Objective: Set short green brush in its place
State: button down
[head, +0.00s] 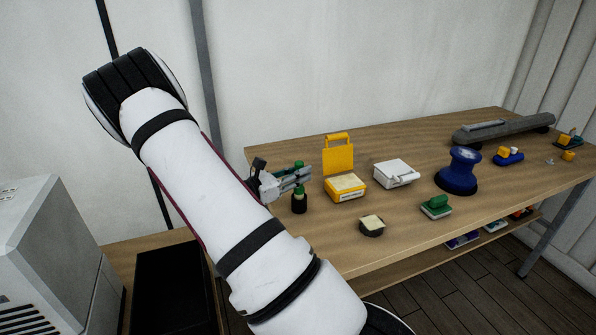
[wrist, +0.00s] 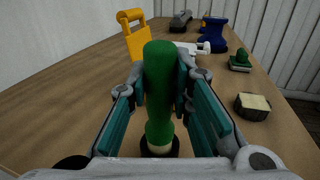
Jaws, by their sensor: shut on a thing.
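The short green brush (wrist: 160,95) stands roughly upright between the fingers of my gripper (wrist: 163,90) in the wrist view. Its green handle narrows downward to a pale collar, with a dark round piece (wrist: 146,153) around or below it. I cannot tell whether that piece is the brush's own end or a separate holder. In the head view my gripper (head: 299,178) is shut on the brush near the table's left end. Green (head: 299,164) shows above the fingers, with a dark cylinder (head: 299,206) below, at or close to the tabletop.
An open yellow box (head: 345,190) stands just right of my gripper. Bare wood (head: 325,232) lies in front.

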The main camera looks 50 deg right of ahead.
aim_at(298, 189)
jog(key=shift+f, duration=0.6)
jog(key=shift+f, duration=0.35)
jog(key=shift+f+b, duration=0.5)
jog(key=shift+f, duration=0.3)
jog(key=c, duration=1.4)
grip_release()
jog(key=shift+o, duration=0.2)
jog(key=v, duration=1.2)
